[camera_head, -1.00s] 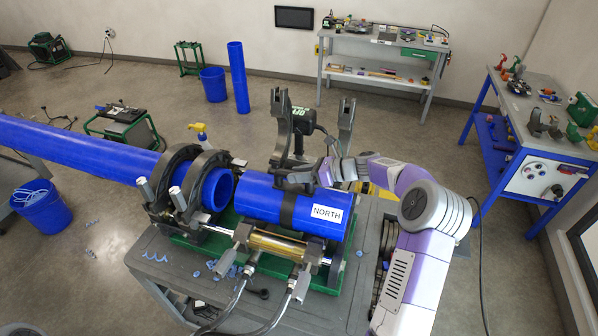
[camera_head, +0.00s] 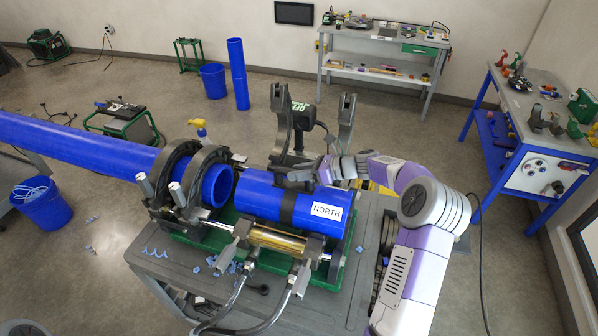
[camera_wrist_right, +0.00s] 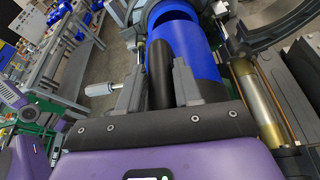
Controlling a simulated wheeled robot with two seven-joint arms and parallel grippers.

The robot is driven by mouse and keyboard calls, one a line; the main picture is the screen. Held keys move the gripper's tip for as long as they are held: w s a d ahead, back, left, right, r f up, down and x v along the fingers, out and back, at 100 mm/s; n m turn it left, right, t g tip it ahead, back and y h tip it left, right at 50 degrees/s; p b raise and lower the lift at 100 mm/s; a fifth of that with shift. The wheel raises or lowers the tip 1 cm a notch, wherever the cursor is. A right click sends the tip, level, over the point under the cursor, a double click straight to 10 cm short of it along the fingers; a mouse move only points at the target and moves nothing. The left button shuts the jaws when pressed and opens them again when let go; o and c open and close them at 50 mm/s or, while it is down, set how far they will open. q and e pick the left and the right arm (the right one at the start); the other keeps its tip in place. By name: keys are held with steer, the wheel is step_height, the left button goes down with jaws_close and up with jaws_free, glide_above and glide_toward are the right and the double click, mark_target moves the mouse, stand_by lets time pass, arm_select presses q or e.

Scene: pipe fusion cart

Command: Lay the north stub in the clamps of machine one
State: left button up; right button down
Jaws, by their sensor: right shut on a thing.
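The north stub (camera_head: 262,196) is a short blue pipe with a white NORTH label and a black band. It lies level over the right half of machine one (camera_head: 210,238), in line with the long blue pipe; a gap separates their ends. I cannot tell whether it touches the lower clamp halves. The right-hand clamp uppers (camera_head: 284,118) and (camera_head: 346,122) stand swung open behind it. My right gripper (camera_head: 298,182) is shut on the stub at the black band. In the right wrist view the band (camera_wrist_right: 160,75) sits between its fingers, and the stub (camera_wrist_right: 188,45) runs beyond. My left gripper is out of view.
The long blue pipe (camera_head: 80,142) passes through the closed left clamps (camera_head: 178,180). Hoses run off the machine's front over the grey cart top (camera_head: 150,265), where blue shavings lie. A blue-framed workbench (camera_head: 520,165) stands at the right.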

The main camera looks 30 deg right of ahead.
steer(key=shift+f, duration=0.35)
steer(key=c, duration=0.7)
jaws_free()
steer(key=shift+c, duration=0.2)
steer(key=shift+o, duration=0.2)
steer(key=shift+s+f, duration=0.1)
steer(key=shift+f, duration=0.2)
steer(key=b+v, duration=0.1)
steer(key=v, duration=0.6)
steer(key=shift+s+d+r, duration=0.15)
steer(key=shift+d+r, duration=0.05)
steer(key=shift+r, duration=0.1)
